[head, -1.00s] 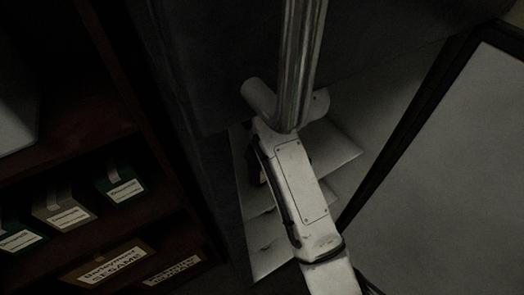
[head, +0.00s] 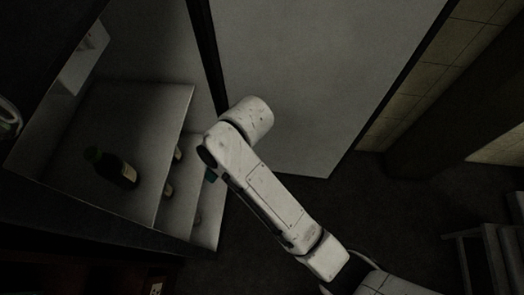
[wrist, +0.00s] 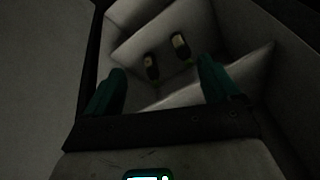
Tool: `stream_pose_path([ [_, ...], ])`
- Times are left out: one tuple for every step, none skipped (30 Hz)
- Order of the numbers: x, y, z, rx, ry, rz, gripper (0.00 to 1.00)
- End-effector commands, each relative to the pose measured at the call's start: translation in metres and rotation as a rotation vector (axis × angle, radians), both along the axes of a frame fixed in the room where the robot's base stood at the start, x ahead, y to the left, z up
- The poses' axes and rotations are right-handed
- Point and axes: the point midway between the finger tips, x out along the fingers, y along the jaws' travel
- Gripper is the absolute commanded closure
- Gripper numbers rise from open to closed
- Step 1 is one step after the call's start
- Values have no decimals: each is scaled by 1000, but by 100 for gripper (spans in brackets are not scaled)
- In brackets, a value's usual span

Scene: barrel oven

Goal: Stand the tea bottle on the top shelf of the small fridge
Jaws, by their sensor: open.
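The small fridge (head: 180,100) stands open at the left of the head view. A dark bottle with a pale label (head: 118,170), apparently the tea bottle, stands on its top shelf (head: 75,170). Parts of other bottles (head: 168,190) show on a lower shelf, partly behind the shelf edge. My gripper (wrist: 160,88) is open and empty, its green fingers apart in front of the shelves in the wrist view. Two bottles (wrist: 152,68) (wrist: 181,46) stand on a shelf beyond the fingertips, apart from them. In the head view my arm mostly hides the gripper.
The open fridge door (head: 300,70) is a large pale panel right of the shelves. A grey stool or frame (head: 490,245) stands at the lower right. Dark floor (head: 390,210) between them looks clear. The room is dim.

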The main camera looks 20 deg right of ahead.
Motion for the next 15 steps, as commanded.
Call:
stream_pose_path([
  [-18, -34, -15, -10, 25, -84, 11],
  [-27, -52, -21, -15, 36, -131, 11],
  [-40, -76, -28, -27, 50, -193, 11],
  [-51, -94, -33, -37, 60, -241, 11],
  [-62, -112, -37, -48, 70, -288, 11],
  [-79, -135, -42, -64, 84, -351, 11],
  [-92, -152, -45, -77, 94, -398, 11],
  [-106, -169, -47, -91, 103, -445, 11],
  [-124, -189, -49, -110, 115, -504, 11],
  [-138, -203, -50, -126, 124, -545, 11],
  [-151, -216, -50, -140, 131, -585, 11],
  [-167, -232, -50, -159, 141, -631, 11],
  [-178, -242, -49, -172, 146, -663, 11],
  [-189, -251, -48, -185, 151, -691, 11],
  [-201, -260, -47, -200, 158, -724, 11],
])
